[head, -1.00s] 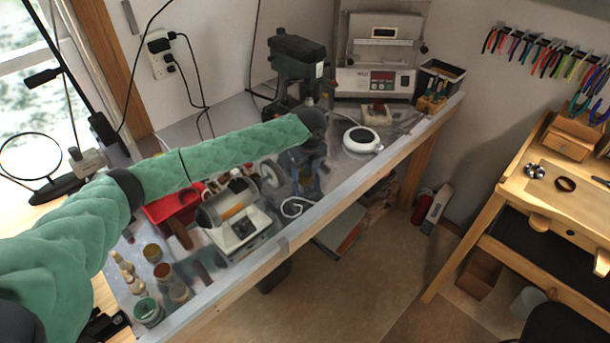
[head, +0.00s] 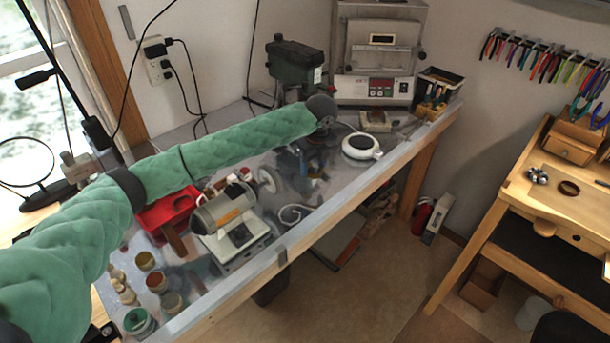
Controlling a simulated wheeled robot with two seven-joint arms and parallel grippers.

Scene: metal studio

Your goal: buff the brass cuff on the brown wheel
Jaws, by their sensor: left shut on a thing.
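My left arm reaches from the left across the metal-topped bench, and its dark wrist hangs above the far middle. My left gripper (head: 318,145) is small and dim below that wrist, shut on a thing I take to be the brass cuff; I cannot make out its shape. A polishing motor (head: 224,208) stands on the bench, left of the gripper and nearer to me. A pale wheel (head: 268,179) is on its right end. A brown piece (head: 176,240) at its left end may be the brown wheel, seen edge-on. My right gripper is not in view.
A green drill press (head: 292,62) and a kiln (head: 380,55) stand behind the gripper. A white round device (head: 360,147) is right of it. A red tray (head: 168,212) and several small jars (head: 158,282) are at the left. A wooden bench (head: 545,200) stands right, across open floor.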

